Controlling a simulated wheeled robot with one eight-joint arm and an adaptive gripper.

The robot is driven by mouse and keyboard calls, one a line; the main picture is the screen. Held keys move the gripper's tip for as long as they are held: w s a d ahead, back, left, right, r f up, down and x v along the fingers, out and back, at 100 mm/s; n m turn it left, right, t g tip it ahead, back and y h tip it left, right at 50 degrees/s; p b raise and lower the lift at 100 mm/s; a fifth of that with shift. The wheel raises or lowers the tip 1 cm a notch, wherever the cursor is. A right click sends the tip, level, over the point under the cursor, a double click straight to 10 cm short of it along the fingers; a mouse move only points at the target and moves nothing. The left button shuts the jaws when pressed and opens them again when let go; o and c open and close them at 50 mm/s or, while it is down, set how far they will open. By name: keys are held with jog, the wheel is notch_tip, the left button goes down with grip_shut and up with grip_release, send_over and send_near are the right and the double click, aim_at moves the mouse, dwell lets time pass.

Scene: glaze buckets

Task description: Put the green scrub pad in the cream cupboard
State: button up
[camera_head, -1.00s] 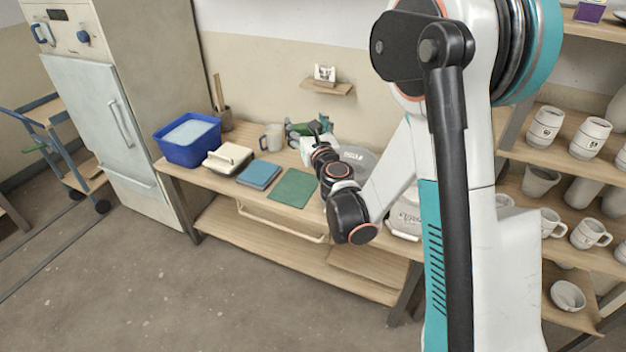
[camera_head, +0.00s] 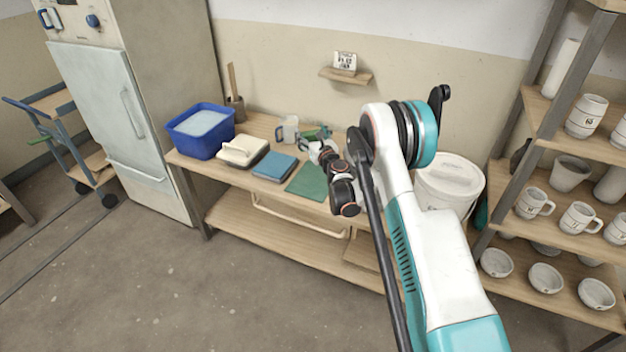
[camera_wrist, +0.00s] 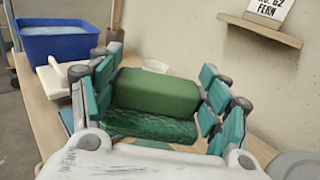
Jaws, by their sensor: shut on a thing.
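The green scrub pad (camera_wrist: 158,92) is a thick block with a darker, rough lower layer. In the wrist view it sits between the teal-padded fingers of my gripper (camera_wrist: 160,98), which is shut on it. In the head view my gripper (camera_head: 318,142) is small, over the back of the wooden bench, and the pad (camera_head: 315,132) shows only partly there. A tall pale unit (camera_head: 110,110) with a handled, shut door stands left of the bench.
On the bench (camera_head: 235,178) are a blue tub (camera_head: 200,145), a cream block with a handle (camera_head: 243,151), a blue pad (camera_head: 274,166), a flat green mat (camera_head: 308,183) and a mug (camera_head: 288,128). A white bucket (camera_head: 450,185) and pottery shelves (camera_head: 560,220) stand right. Floor in front is clear.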

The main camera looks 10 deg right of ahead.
notch_tip(320, 180, down, 19)
jog(key=b, duration=0.6)
jog(key=shift+r, duration=0.15)
jog(key=o, duration=1.1)
jog(key=shift+c, duration=0.2)
jog(key=shift+s, duration=0.1)
